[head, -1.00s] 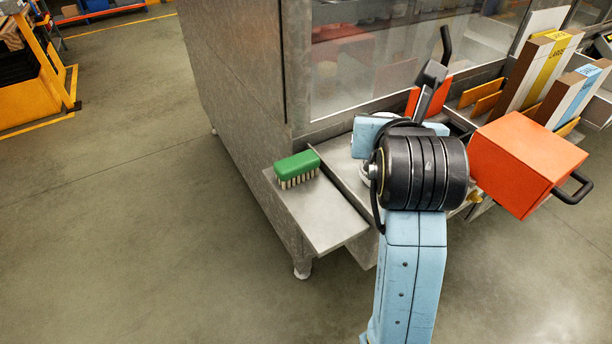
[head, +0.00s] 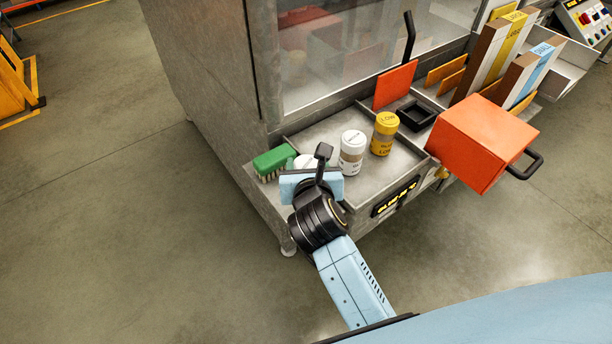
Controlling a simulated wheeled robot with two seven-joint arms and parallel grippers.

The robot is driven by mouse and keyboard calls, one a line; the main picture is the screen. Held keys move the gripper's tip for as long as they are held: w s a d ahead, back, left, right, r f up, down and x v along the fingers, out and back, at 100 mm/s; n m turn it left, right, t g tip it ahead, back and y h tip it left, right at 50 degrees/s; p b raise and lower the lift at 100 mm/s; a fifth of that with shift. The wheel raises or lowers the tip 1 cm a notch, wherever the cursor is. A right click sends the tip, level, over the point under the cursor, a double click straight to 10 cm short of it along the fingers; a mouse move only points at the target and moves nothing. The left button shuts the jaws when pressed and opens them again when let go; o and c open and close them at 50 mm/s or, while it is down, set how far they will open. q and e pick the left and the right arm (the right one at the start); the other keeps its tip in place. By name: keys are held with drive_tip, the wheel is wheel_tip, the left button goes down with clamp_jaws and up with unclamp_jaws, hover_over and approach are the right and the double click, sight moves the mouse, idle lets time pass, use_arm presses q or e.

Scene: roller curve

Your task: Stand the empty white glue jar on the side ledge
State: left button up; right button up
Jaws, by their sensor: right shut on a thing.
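My right gripper (head: 314,170) is shut on a white jar (head: 304,161), of which only the pale top shows behind the jaws. It is over the side ledge (head: 261,194), near the ledge's border with the tray. The gripper hides the jar's lower part, so I cannot tell whether it touches the ledge. A green brush (head: 274,160) lies on the ledge just left of the held jar. My left gripper is not in view.
A second white-topped jar (head: 352,148) and a yellow-topped jar (head: 384,132) stand in the metal tray (head: 318,134). An orange box with a black handle (head: 482,142) juts out at right. An orange plate (head: 395,84) stands behind the tray.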

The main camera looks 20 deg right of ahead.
drive_tip(key=shift+f, duration=1.8)
drive_tip(key=shift+f+b, duration=0.1)
drive_tip(key=shift+b, duration=0.2)
drive_tip(key=shift+f, duration=0.1)
drive_tip(key=o, duration=1.2)
drive_tip(key=shift+r, duration=0.25)
drive_tip(key=v, duration=1.2)
drive_tip(key=shift+r, duration=0.1)
